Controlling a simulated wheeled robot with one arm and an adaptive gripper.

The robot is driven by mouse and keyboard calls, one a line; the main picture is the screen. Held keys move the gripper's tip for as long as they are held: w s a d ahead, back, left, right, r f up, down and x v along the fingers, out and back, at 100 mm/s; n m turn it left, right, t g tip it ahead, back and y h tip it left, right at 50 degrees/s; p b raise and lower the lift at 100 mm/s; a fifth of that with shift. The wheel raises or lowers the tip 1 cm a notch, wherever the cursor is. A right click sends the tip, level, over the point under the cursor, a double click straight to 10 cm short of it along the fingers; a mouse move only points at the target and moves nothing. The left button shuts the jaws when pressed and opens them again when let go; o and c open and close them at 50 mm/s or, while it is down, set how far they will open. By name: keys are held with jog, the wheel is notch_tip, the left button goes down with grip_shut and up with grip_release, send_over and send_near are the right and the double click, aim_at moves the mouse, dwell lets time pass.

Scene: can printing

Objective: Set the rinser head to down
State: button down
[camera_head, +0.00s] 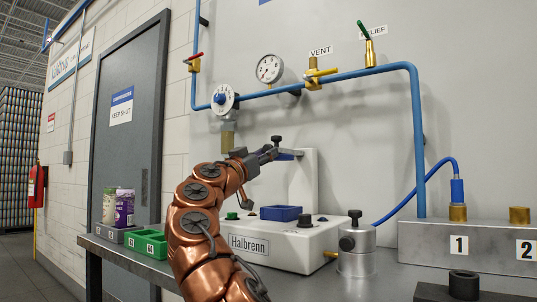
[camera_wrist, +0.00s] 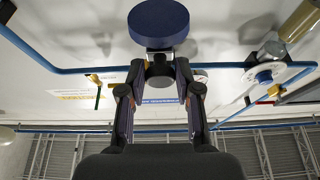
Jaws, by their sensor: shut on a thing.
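The white Halbrenn machine (camera_head: 303,190) stands on the bench, with an upright column at its back. Its head (camera_head: 288,154), with a blue underside, is near the top of this column, well above the blue tray (camera_head: 280,213) on the base. I take this to be the rinser head. In the wrist view a round blue disc (camera_wrist: 158,22) belongs to it. My gripper (camera_head: 264,154) is at the head's front left. In the wrist view my gripper (camera_wrist: 160,80) has its fingers closed around a dark knob (camera_wrist: 160,66) by the disc. The exact contact is partly hidden.
Blue pipes carry a gauge (camera_head: 269,69), a dial (camera_head: 222,99), and the vent (camera_head: 316,74) and relief (camera_head: 370,51) valves. A metal cylinder with a black knob (camera_head: 355,236) stands right of the machine.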

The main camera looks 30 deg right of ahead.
jog(key=shift+w+d+f, duration=0.15)
jog(key=shift+d+f, duration=0.15)
jog(key=shift+f, duration=0.25)
jog(key=c, duration=1.1)
grip_release()
jog(key=shift+d, duration=0.1)
jog(key=shift+r, duration=0.2)
jog(key=shift+a, duration=0.25)
jog(key=shift+a, duration=0.1)
jog(key=shift+v, duration=5.85)
